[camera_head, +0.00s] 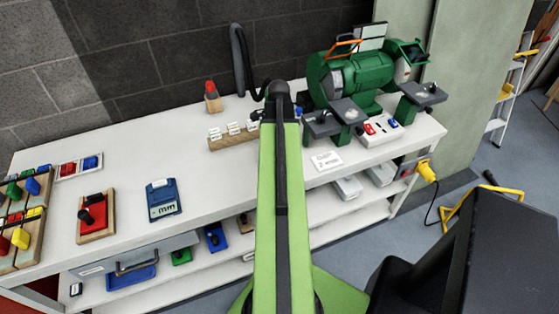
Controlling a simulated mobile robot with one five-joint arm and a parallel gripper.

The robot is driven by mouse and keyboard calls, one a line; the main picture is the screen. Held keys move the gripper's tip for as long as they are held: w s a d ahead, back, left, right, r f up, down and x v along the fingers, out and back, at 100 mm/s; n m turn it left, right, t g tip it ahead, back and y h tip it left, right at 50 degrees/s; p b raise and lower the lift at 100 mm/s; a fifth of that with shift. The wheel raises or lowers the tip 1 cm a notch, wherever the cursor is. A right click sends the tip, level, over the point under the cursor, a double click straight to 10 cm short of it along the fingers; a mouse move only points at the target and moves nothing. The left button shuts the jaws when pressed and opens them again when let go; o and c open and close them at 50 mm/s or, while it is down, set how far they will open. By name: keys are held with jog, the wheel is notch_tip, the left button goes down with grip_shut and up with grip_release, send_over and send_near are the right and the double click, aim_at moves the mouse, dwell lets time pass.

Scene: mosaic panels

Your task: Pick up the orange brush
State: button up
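An orange, thin, bent piece (342,45) lies across the top of the green bench grinder (362,75), at the back right of the white workbench. It is the only clearly orange item, but it is too small to tell whether it is the brush; no bristles show. My green arm reaches forward over the middle of the bench. Its dark end (278,92) is left of the grinder and apart from the orange piece in the picture. My gripper's fingers are hidden or too small to make out, and I see nothing held.
The bench (130,205) holds a blue gauge (163,200), a wooden block with white labels (233,136), a red-topped piece (212,97) and trays of coloured blocks (22,225) at left. A dark curved hose (240,60) rises behind.

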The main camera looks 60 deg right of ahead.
jog(key=shift+r, duration=0.1)
grip_shut()
jog(key=shift+r, duration=0.1)
dwell(0.3)
notch_tip(320, 180, up, 10)
jog(key=p, duration=1)
jog(key=c, duration=0.8)
grip_release()
grip_shut()
